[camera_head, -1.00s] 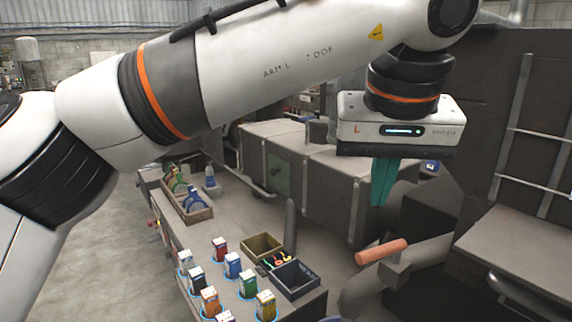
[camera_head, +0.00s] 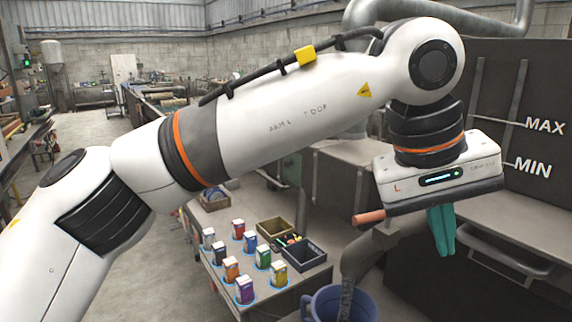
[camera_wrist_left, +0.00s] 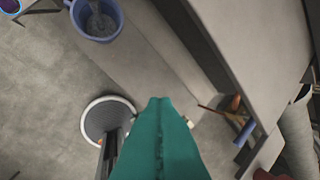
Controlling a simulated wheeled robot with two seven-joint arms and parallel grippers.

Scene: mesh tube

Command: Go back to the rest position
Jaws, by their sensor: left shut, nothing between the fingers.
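My left gripper (camera_head: 441,230) hangs from the white wrist body at the right of the head view. Its teal fingers are shut together with nothing between them, and it is in the air in front of the dark machine. In the left wrist view the teal fingers (camera_wrist_left: 158,140) fill the bottom middle, pressed together. My left arm reaches across the head view from the lower left. My right gripper is in neither view.
A bench (camera_head: 262,303) below my arm carries several small coloured boxes (camera_head: 231,268) and two bins (camera_head: 300,255). A blue bucket (camera_head: 345,304) stands right of it. A dark machine (camera_head: 530,75) marked MAX and MIN is at the right. An orange-ended handle (camera_head: 369,217) is near the gripper. Floor at left is clear.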

